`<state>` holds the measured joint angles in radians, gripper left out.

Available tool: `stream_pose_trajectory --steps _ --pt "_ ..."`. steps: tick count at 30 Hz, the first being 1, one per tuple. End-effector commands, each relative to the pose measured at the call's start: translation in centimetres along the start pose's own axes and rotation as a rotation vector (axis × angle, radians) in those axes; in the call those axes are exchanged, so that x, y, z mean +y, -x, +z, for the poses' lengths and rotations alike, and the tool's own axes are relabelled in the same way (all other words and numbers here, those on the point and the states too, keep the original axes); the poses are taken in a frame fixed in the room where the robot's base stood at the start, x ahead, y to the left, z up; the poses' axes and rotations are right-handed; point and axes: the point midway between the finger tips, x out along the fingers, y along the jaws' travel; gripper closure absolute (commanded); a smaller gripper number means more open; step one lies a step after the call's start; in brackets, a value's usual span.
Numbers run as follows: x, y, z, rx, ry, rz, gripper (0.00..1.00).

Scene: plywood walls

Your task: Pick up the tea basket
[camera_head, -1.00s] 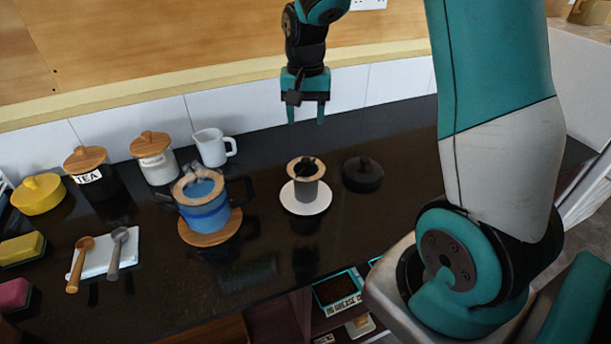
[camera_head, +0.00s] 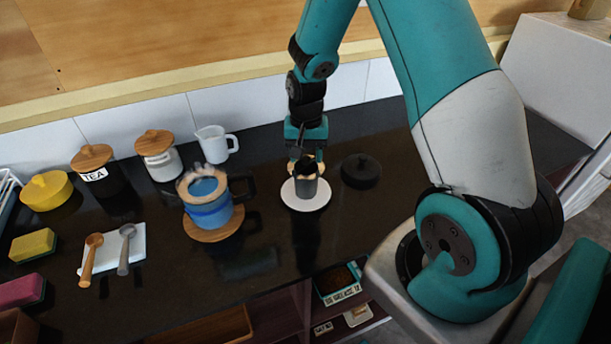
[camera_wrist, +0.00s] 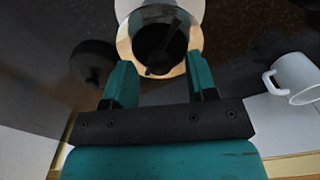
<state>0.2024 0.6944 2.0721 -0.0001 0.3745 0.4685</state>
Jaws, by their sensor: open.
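The tea basket (camera_head: 306,188) is a small dark grey cup with a light wooden rim. It stands upright on a round white saucer (camera_head: 292,202) near the middle of the black counter. My gripper (camera_head: 307,166) is directly above and behind it, pointing down. In the wrist view the basket (camera_wrist: 157,42) shows its dark inside and wooden rim, with a dark knobbed part over the opening. The teal fingers of my gripper (camera_wrist: 159,62) are apart on either side of the rim's near edge. I cannot tell whether they touch it.
A steaming blue pot (camera_head: 208,205) stands on a wooden coaster to the left. A black lid (camera_head: 361,170) lies close on the right. A white jug (camera_head: 213,145), a white jar (camera_head: 158,156) and a TEA jar (camera_head: 97,173) stand behind left. The counter's front middle is bare.

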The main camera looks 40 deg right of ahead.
Motion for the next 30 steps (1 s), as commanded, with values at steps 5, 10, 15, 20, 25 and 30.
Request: stream_pose_trajectory --steps 5,10,15,20,25,30 --pt "0.0 0.0 0.0 0.000 0.000 0.000 0.73" --pt "0.0 0.0 0.0 0.000 0.000 0.000 1.00" --pt "0.0 0.0 0.0 0.000 0.000 0.000 1.00" --pt "0.0 0.4 0.0 0.001 0.000 0.000 1.00" --pt "0.0 2.1 -0.1 0.005 0.000 -0.002 1.00" --pt "-0.1 6.4 -0.1 0.010 0.000 -0.005 1.00"
